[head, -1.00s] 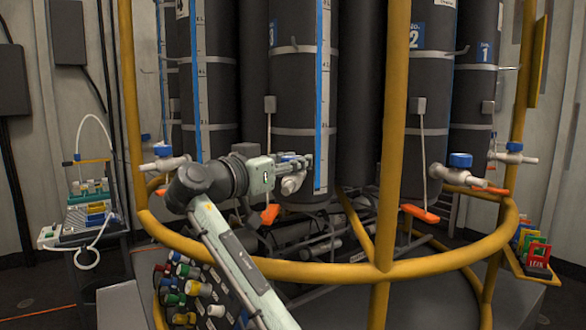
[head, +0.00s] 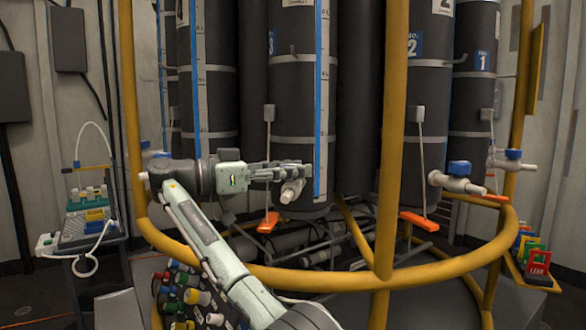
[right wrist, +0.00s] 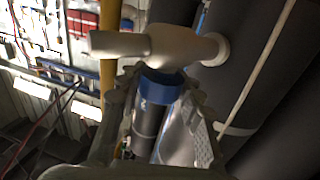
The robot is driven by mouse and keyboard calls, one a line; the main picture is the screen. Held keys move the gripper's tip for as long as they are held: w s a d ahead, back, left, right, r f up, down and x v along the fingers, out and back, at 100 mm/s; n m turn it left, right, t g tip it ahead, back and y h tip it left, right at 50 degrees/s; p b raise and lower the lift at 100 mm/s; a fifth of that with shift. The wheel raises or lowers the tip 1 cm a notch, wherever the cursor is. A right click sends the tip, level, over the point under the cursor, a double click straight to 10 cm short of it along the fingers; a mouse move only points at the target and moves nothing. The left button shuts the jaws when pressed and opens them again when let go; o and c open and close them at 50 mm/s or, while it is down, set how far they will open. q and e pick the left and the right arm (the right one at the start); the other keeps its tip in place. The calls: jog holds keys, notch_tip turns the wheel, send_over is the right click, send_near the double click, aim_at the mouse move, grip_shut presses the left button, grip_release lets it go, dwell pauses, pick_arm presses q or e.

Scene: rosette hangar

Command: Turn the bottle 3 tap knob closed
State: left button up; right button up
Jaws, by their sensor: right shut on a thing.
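Bottle 3 (head: 297,112) is a tall dark cylinder with metal bands and a blue-edged scale strip, in the middle of the head view. Its pale tap (head: 291,192) sticks out low on its front; the tap body also crosses the top of the right wrist view (right wrist: 165,46). The blue tap knob (right wrist: 160,87) is between the fingers of my right gripper in the right wrist view. In the head view my right gripper (head: 298,171) points right across the tap and hides the knob. It is shut on the knob. My left gripper is not in view.
A yellow rail (head: 330,276) and upright post (head: 391,130) stand in front of the bottles. Bottle 2's tap with a blue knob (head: 459,168) is to the right. Orange handles (head: 268,222) hang on cords below. A small rack (head: 90,218) stands at left.

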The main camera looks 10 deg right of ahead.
jog(key=shift+f, duration=0.15)
jog(key=o, duration=1.2)
notch_tip(320, 180, up, 10)
jog(key=shift+r, duration=0.1)
